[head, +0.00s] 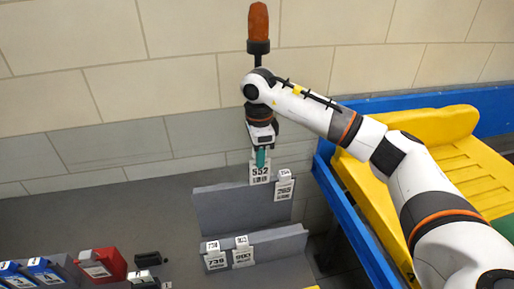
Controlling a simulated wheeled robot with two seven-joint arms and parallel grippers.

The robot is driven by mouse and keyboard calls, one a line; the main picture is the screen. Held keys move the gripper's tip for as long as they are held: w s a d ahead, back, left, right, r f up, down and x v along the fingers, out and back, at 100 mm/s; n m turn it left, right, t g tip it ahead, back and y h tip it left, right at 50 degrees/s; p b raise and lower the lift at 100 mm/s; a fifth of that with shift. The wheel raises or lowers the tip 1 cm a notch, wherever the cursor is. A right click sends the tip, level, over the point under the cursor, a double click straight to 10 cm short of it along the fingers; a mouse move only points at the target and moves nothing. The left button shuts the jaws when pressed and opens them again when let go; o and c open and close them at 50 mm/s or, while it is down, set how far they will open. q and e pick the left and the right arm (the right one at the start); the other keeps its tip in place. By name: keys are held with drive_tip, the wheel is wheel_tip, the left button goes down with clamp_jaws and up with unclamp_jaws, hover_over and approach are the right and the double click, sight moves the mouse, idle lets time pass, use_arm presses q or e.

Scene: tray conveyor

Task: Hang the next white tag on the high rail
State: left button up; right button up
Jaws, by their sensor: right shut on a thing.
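My right gripper (262,157) is shut on a white tag (260,176) that reads S52 and hangs upright below the fingertips. The tag's lower edge is at the top edge of the high rail (225,213), a grey upright panel; I cannot tell whether they touch. Another white tag (284,191) hangs on the high rail just right of the held one. Two more white tags, one on the left (215,258) and one beside it (242,255), hang on the lower rail (280,245) in front. My left gripper is not in view.
A blue-framed conveyor (345,215) with a yellow tray (440,150) stands at the right. A red box (103,265), blue items (42,270) and a small black object (148,259) lie at lower left. An orange-topped black post (258,22) rises behind my right wrist. The left part of the high rail is bare.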

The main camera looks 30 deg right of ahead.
sight(258, 179)
drive_tip(key=shift+f+b, duration=1.65)
drive_tip(key=shift+f, duration=1.5)
drive_tip(key=shift+w+f+b, duration=0.1)
drive_tip(key=shift+f+b, duration=1.15)
drive_tip(key=shift+f, duration=0.35)
drive_tip(key=o, duration=1)
drive_tip(key=shift+o, duration=0.2)
